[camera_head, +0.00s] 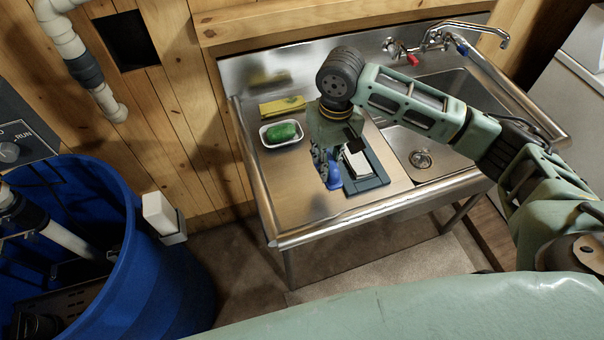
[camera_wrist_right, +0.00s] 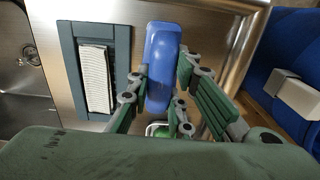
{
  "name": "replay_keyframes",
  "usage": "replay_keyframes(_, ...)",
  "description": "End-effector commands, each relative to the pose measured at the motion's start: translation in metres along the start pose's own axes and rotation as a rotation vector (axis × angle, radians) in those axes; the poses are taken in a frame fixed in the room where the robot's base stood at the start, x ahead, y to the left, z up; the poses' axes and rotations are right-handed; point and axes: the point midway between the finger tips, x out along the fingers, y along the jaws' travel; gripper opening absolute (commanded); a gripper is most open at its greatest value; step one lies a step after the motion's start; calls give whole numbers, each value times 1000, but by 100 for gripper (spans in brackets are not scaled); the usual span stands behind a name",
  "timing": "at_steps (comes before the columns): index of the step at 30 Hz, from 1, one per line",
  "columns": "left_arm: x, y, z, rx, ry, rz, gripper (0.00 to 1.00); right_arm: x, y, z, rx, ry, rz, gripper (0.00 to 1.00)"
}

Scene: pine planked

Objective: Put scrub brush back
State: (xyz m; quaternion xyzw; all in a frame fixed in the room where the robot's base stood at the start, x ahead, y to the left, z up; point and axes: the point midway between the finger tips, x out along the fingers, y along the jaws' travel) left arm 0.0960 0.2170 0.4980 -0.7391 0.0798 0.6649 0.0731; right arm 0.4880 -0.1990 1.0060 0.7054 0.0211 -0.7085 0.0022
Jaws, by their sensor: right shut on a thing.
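My right gripper (camera_head: 323,163) reaches down over the steel drainboard from the upper right. It is shut on the blue scrub brush (camera_head: 334,177), whose lower part shows below the fingers. In the right wrist view the brush (camera_wrist_right: 163,52) lies between the two fingers (camera_wrist_right: 160,88), its smooth blue back showing and its bristles hidden. A dark blue-grey rectangular tray (camera_head: 369,184) with a white ribbed insert lies just right of the brush. In the wrist view the tray (camera_wrist_right: 67,60) is left of the brush, with a narrow gap. My left gripper is out of view.
A white dish (camera_head: 268,142) with green soap (camera_head: 284,131) and a yellow sponge (camera_head: 282,107) sit at the back left of the drainboard. The sink basin (camera_head: 455,104) and faucet (camera_head: 437,36) are right. The drainboard's front left is clear. A blue barrel (camera_head: 165,285) stands left.

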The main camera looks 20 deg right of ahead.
Motion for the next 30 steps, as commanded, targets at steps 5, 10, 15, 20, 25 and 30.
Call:
replay_keyframes(5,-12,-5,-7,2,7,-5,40,20,-32,-21,-3,-1,0,0)
replay_keyframes(10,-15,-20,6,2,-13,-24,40,32,-44,-30,-2,1,2,0)
replay_keyframes(15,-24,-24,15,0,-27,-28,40,50,-45,-30,0,-3,3,0)
replay_keyframes(20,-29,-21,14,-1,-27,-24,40,70,-44,-31,-1,0,3,0)
replay_keyframes(25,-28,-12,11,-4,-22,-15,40,75,-45,-31,-2,2,1,0)
replay_keyframes(30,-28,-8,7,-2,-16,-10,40,76,-45,-31,-2,1,1,0)
